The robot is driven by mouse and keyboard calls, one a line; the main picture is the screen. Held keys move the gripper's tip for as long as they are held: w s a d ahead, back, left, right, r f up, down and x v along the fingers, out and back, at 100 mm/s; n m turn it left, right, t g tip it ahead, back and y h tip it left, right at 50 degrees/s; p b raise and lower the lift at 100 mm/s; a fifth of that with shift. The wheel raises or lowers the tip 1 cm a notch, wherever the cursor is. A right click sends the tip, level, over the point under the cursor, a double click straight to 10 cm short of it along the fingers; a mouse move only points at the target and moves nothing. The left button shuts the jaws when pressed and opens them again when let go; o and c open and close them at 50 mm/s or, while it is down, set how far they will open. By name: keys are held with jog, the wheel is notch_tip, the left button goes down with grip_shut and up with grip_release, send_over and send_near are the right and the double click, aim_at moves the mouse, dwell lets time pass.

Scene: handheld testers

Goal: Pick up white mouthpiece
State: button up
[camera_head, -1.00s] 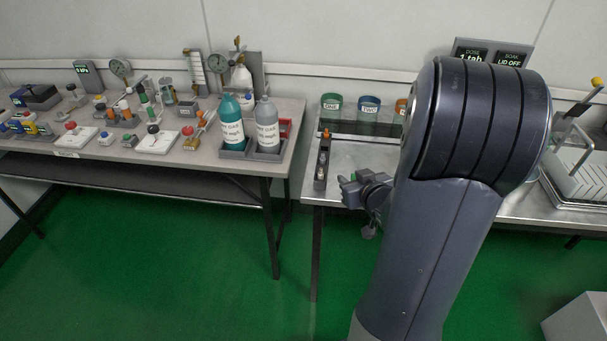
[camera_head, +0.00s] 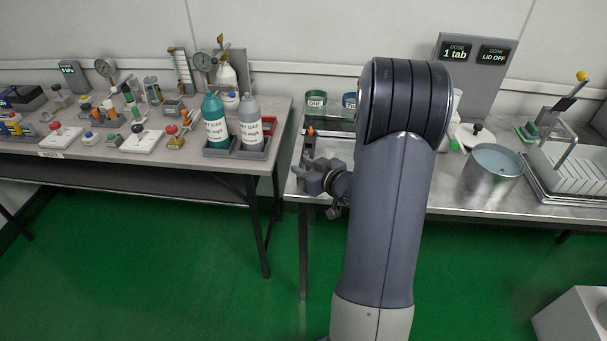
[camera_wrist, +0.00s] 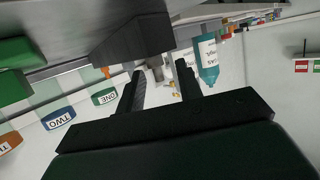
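My gripper (camera_head: 316,174) is near the left front corner of the metal table, at a narrow dark rack (camera_head: 308,153) with an orange piece (camera_head: 310,131) at its far end. The gripper hides the near part of the rack. In the wrist view my two dark fingers (camera_wrist: 160,85) stand apart. Small pale and grey shapes (camera_wrist: 156,70) show beyond the gap between them, beside a dark block (camera_wrist: 133,40). I cannot make out for sure which of them is the white mouthpiece. Nothing is seen gripped.
A teal bottle (camera_head: 214,124) and a grey bottle (camera_head: 250,124) stand on the left table. Jars labelled ONE (camera_head: 316,103) and TWO (camera_head: 349,101) stand behind the rack. A metal pot (camera_head: 491,174) and a white drying rack (camera_head: 575,172) are right of my arm.

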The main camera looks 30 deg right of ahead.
jog(key=shift+x, duration=1.5)
jog(key=shift+c, duration=0.4)
grip_shut()
